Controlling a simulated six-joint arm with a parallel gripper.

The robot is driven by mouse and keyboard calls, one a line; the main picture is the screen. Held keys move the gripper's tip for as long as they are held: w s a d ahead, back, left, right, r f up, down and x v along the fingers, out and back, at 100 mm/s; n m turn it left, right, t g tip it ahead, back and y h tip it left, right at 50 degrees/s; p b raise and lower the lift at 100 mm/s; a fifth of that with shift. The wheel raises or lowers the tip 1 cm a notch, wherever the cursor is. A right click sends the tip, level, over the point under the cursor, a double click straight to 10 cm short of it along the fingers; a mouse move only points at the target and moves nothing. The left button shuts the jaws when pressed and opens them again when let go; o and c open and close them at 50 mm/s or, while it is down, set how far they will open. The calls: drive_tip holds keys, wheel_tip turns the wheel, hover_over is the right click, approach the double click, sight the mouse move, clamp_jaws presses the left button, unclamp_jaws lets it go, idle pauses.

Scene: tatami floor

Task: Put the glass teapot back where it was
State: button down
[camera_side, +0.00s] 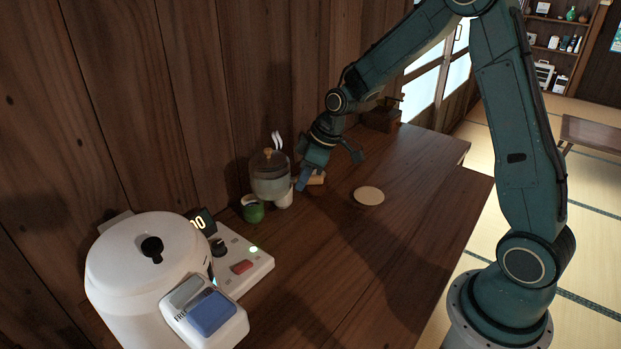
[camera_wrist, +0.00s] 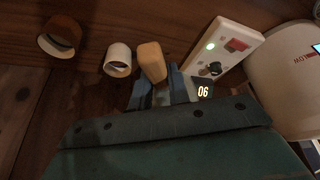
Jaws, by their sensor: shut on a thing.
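The glass teapot (camera_side: 270,178), clear with a wooden lid knob, is in the middle of the side view, left of my gripper (camera_side: 312,177). Its short wooden handle (camera_side: 317,180) points right towards my fingers. In the wrist view the wooden handle (camera_wrist: 151,62) shows at the fingertips of my gripper (camera_wrist: 160,88), which is shut on it. The glass body cannot be made out in the wrist view. I cannot tell whether the teapot touches the counter. A pale round coaster (camera_side: 369,195) lies bare to the right.
A green cup (camera_side: 253,210) and a white cup (camera_side: 284,199) stand close by the teapot. A brown cup (camera_wrist: 59,36) shows in the wrist view. A white cooker (camera_side: 150,265) and control panel (camera_side: 245,262) are front left. A wooden box (camera_side: 381,119) stands at the back.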

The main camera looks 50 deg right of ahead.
drive_tip(key=shift+r, duration=0.1)
drive_tip(key=shift+s+d+r+n+g+y, duration=0.3)
drive_tip(key=shift+d+r+n, duration=0.15)
drive_tip(key=shift+n, duration=0.25)
drive_tip(key=s+d+r+n+g+y, duration=0.1)
drive_tip(key=s+d+r+n+g, duration=0.2)
drive_tip(key=s+d+r+n, duration=0.3)
drive_tip(key=shift+s+d+r+n+y, duration=0.4)
drive_tip(key=shift+s+d+n, duration=0.75)
drive_tip(key=shift+n, duration=1.15)
drive_tip(key=shift+s+a, duration=0.1)
drive_tip(key=shift+a, duration=0.05)
wheel_tip(320, 180, down, 20)
drive_tip(key=shift+f, duration=0.15)
drive_tip(key=c, duration=1.3)
unclamp_jaws()
